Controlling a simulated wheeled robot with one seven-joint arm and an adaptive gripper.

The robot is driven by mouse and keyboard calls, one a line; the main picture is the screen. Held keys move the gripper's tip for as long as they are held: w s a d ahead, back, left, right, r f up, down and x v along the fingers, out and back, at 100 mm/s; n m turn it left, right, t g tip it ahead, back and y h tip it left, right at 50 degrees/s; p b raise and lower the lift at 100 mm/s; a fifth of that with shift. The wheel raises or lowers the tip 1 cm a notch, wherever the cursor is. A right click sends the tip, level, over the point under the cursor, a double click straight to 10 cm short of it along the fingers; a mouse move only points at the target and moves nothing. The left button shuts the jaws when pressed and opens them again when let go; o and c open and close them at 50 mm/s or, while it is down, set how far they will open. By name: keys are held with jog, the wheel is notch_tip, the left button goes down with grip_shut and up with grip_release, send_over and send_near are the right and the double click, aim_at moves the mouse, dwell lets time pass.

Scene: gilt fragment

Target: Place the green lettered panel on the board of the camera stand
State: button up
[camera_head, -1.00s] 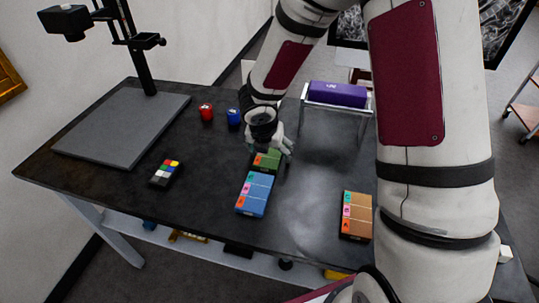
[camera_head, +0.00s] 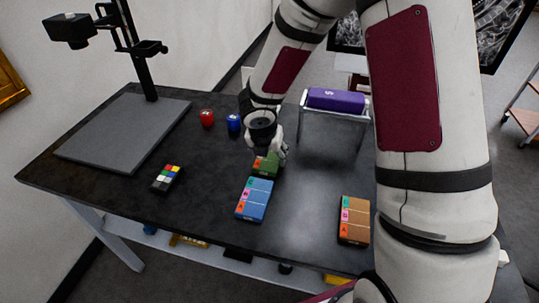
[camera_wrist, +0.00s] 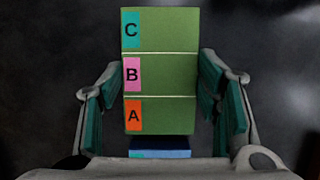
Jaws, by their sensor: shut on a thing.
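The green lettered panel (camera_head: 265,164) is in my gripper (camera_head: 270,152), near the middle of the table. In the wrist view the green panel (camera_wrist: 160,60) shows tabs C, B and A between the two fingers (camera_wrist: 162,105). The gripper is shut on it. In the head view part of the panel is hidden by the gripper. The camera stand's grey board (camera_head: 120,130) lies bare at the table's left, with its black column (camera_head: 138,50) at the back edge.
A blue lettered panel (camera_head: 254,199) lies just in front of the green one. A brown lettered panel (camera_head: 355,220) is at the right. A colour checker (camera_head: 168,179), red pot (camera_head: 207,118) and blue pot (camera_head: 233,123) stand between board and gripper. A purple roll (camera_head: 336,99) rests on a rack.

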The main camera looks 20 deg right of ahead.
jog(key=shift+s+r+p, duration=0.1)
jog(key=shift+r+p, duration=1.2)
jog(key=shift+r, duration=0.1)
jog(key=s+a, duration=0.2)
jog(key=s, duration=0.3)
jog(key=s+a+r+b, duration=0.1)
jog(key=s, duration=0.4)
jog(key=s+a, duration=0.2)
jog(key=s, duration=0.2)
jog(key=shift+s+a+r, duration=0.2)
jog(key=shift+s+a, duration=0.1)
jog(key=shift+s, duration=0.1)
